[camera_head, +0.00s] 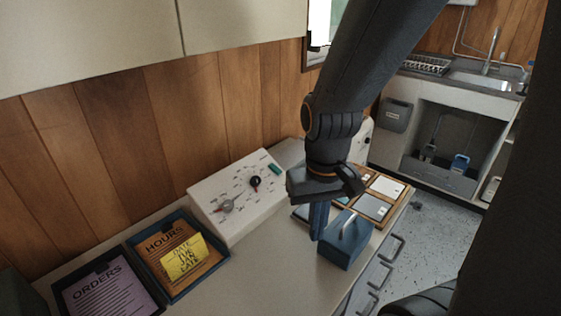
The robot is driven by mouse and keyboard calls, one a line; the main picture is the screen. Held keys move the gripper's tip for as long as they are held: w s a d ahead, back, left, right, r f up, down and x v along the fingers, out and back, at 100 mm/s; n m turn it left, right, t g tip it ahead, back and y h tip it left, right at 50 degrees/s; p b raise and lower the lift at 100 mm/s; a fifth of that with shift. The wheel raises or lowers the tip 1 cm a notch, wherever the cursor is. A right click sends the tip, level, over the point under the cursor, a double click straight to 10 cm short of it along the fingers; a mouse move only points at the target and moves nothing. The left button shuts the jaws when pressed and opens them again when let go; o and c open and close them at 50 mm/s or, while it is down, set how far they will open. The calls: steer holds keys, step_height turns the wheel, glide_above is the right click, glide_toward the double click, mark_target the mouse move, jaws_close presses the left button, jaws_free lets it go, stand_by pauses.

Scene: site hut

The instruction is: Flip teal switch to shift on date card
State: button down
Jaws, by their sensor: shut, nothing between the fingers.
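A white control box (248,214) with a sloped face stands on the counter against the wood wall. A small teal switch (275,169) sits at the upper right of its face. Its position is too small to read. A black knob (255,182) and a grey knob (226,205) are on the same face. A yellow date card (183,262) stands folded on the orange sheet, reading DATE, TUE, JAN, LATE. My gripper (318,228) points down to the right of the control box, shut and empty, apart from the switch.
A blue box (343,255) with a metal handle stands close beside my fingers. A wooden tray (395,203) with light and grey cards lies behind my gripper. Dark trays hold the HOURS sheet (165,241) and ORDERS sheet (105,291). The counter in front of the control box is clear.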

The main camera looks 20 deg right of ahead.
steer(key=w+r+m+t+y+p, duration=0.1)
steer(key=w+r+m+p, duration=0.35)
steer(key=w+m, duration=0.9)
step_height(320, 180, up, 7)
steer(key=m+t+y, duration=0.1)
steer(key=m+t, duration=0.1)
steer(key=m, duration=1.4)
glide_above(280, 171)
steer(key=s+d, duration=0.3)
steer(key=s, duration=0.1)
steer(key=shift+a+n+p, duration=0.1)
steer(key=shift+n+p, duration=0.15)
steer(key=shift+p, duration=0.05)
steer(key=shift+f, duration=0.1)
steer(key=p+x, duration=0.1)
steer(key=x, duration=1.3)
steer(key=shift+p, duration=0.3)
steer(key=shift+s+f, duration=0.15)
steer(key=shift+f, duration=0.25)
steer(key=shift+p, duration=0.3)
steer(key=shift+r+p, duration=0.3)
steer(key=shift+p, duration=0.15)
